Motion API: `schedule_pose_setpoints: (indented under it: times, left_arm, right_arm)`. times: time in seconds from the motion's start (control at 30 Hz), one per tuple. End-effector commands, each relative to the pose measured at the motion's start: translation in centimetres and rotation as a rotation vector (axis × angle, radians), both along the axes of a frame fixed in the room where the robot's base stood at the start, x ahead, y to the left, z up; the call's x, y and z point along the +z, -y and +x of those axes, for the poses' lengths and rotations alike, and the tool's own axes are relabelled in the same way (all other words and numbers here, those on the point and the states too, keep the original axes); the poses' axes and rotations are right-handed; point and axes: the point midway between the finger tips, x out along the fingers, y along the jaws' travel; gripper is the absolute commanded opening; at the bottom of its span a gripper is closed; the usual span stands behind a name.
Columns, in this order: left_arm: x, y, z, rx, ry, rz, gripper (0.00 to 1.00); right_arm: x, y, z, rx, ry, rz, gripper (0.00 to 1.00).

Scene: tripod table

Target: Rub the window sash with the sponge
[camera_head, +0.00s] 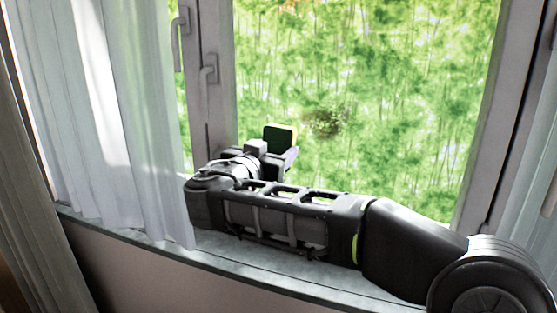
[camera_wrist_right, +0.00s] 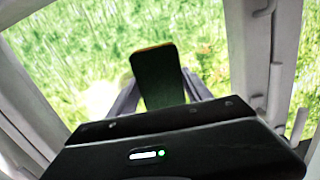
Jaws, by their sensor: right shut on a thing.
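The sponge (camera_head: 280,138) is dark green with a thin yellow edge. My right gripper (camera_head: 284,154) is shut on it and holds it up in front of the window glass. In the right wrist view the sponge (camera_wrist_right: 160,72) stands upright between the two fingers of the gripper (camera_wrist_right: 160,98). The window sash (camera_head: 213,105) is a grey frame with handles, left of the sponge; it also shows in the wrist view (camera_wrist_right: 258,45). The sponge appears apart from the sash frame; whether it touches the glass I cannot tell. My left gripper is not in view.
A sheer white curtain (camera_head: 120,120) hangs at the left, close to my right wrist. A window handle (camera_head: 208,70) sticks out from the frame. The sill (camera_head: 250,275) runs below my arm. Another curtain (camera_head: 530,190) hangs at the right.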

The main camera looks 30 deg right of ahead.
Motion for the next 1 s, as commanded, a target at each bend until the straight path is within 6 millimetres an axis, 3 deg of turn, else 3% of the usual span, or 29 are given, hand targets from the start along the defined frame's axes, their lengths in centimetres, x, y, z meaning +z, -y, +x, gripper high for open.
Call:
schedule_pose_setpoints:
  times: [0.03,0.2,0.67,1.0]
  left_arm:
    - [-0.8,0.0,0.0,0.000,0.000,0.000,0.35]
    - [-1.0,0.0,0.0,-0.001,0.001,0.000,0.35]
    - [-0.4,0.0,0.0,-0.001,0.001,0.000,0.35]
    - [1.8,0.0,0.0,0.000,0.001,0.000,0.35]
  right_arm:
    - [0.7,0.1,-0.4,-0.003,0.022,-0.026,0.25]
    - [2.6,0.4,-1.1,-0.010,0.045,-0.067,0.25]
    - [2.8,0.8,-0.7,-0.008,0.042,-0.068,0.25]
    - [3.0,3.2,0.9,-0.009,0.040,-0.068,0.25]
